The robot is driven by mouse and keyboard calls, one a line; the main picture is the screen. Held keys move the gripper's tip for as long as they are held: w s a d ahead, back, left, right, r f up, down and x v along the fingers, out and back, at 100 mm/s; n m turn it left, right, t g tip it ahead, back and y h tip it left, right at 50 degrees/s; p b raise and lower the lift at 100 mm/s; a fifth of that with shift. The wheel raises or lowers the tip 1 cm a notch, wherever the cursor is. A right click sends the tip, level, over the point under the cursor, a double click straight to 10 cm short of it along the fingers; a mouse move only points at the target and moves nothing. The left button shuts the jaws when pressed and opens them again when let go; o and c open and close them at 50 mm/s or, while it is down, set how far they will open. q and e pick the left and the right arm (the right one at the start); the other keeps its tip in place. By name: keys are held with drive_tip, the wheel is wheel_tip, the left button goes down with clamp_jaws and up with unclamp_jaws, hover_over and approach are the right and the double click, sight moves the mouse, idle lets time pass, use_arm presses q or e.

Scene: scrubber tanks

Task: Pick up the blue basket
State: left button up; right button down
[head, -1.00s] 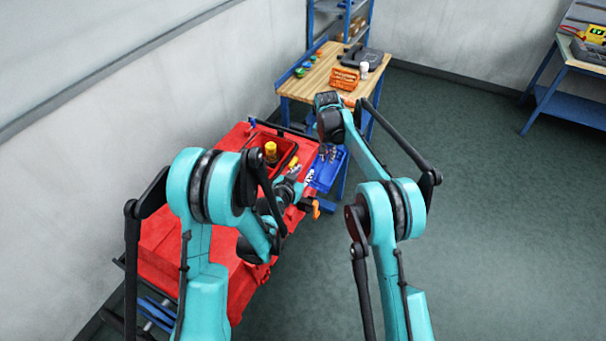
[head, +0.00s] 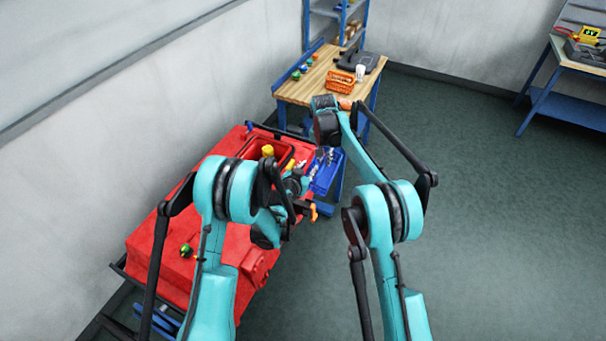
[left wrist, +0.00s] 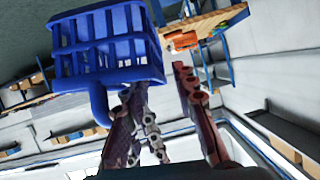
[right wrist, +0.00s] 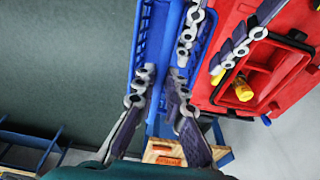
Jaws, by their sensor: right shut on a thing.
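The blue basket (head: 323,179) hangs beside the right side of the red scrubber tank (head: 190,225). In the left wrist view the slatted blue basket (left wrist: 108,47) fills the upper left. In the right wrist view its long wall (right wrist: 168,40) runs between my right fingers. My right gripper (right wrist: 159,76) is shut on the basket's wall. My left gripper (left wrist: 163,82) is open, its fingers apart, close beside the basket. Its fingers also show at the top of the right wrist view (right wrist: 218,42). In the head view my arms partly hide both grippers.
An open red compartment holds a yellow cap (head: 267,151) next to the basket. A wooden workbench (head: 310,88) with an orange basket (head: 340,82) stands beyond. The wall is close on the left. Green floor (head: 460,200) is free on the right.

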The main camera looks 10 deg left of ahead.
sight(312, 164)
use_arm(q)
drive_tip(key=shift+x, duration=2.1)
clamp_jaws()
use_arm(e)
drive_tip(key=shift+r, duration=0.65)
drive_tip(key=shift+r, duration=0.1)
drive_tip(key=shift+r, duration=0.3)
wheel_tip(312, 164, up, 11)
drive_tip(key=s, duration=0.2)
drive_tip(key=shift+a, duration=0.3)
drive_tip(key=shift+r, duration=0.1)
